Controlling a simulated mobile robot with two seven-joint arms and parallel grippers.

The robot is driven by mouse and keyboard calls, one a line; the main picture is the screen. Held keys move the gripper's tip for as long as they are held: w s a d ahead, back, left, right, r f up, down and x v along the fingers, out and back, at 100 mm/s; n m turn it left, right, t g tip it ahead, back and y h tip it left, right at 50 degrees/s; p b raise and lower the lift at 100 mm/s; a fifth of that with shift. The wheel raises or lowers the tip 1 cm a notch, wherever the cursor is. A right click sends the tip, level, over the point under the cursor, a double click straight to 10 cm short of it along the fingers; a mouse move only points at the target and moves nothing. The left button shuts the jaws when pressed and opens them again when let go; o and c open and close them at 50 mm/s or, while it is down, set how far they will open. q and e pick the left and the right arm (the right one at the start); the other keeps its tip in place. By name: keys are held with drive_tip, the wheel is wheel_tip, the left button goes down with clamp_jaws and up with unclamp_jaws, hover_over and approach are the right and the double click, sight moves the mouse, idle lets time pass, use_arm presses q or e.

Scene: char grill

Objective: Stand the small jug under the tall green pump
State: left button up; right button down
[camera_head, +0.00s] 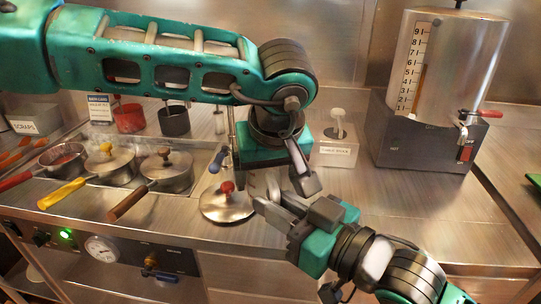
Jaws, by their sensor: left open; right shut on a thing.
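My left gripper (287,184) hangs from the arm coming in from the left and is open, with one dark finger clearly in view. My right gripper (280,207) reaches in from the lower right. It is shut at the front of the counter, close below the left one. A pale, shiny piece (264,184) shows at its fingertips and looks like part of the small jug, mostly hidden by both grippers. I cannot make out the tall green pump; my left arm covers much of the back of the counter. A grey pump head (338,116) rises from a labelled steel box to the right.
A round lid (227,206) with a red knob lies just left of the grippers. Several lidded pans (168,172) with coloured handles stand at left. A steel urn (447,70) with a tap stands at back right. The counter (415,205) before the urn is clear.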

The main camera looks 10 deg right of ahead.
use_arm(q)
drive_tip(key=shift+w+f, duration=0.2)
drive_tip(key=shift+f, duration=0.25)
drive_tip(key=c, duration=1)
drive_tip(key=shift+c, duration=0.2)
use_arm(e)
drive_tip(key=c, duration=1)
unclamp_jaws()
drive_tip(key=shift+o, duration=0.2)
drive_tip(key=shift+f, duration=0.1)
